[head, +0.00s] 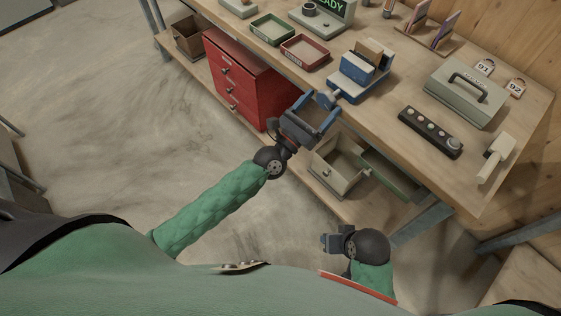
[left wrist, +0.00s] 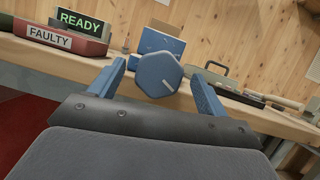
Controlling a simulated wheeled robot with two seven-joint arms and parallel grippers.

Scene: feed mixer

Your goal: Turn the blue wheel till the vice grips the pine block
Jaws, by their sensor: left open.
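The blue vice (head: 357,74) stands near the front edge of the workbench. The pine block (head: 370,50) sits upright at its jaws; I cannot tell whether a gap is left beside it. The blue wheel (left wrist: 158,75) faces me in the left wrist view, a faceted knob with a pale line pointing right and slightly down. My left gripper (left wrist: 157,72) is open, with one blue finger on each side of the wheel and visible gaps to it. In the head view the left gripper (head: 321,104) is at the bench edge. My right gripper (head: 329,242) is low, away from the bench, its fingers unclear.
A red tray (head: 305,50) and a green tray (head: 272,29) lie left of the vice. A grey case (head: 465,93) and a black button strip (head: 430,131) lie right of it. Below the bench are a red drawer cabinet (head: 240,80) and an open drawer (head: 338,164).

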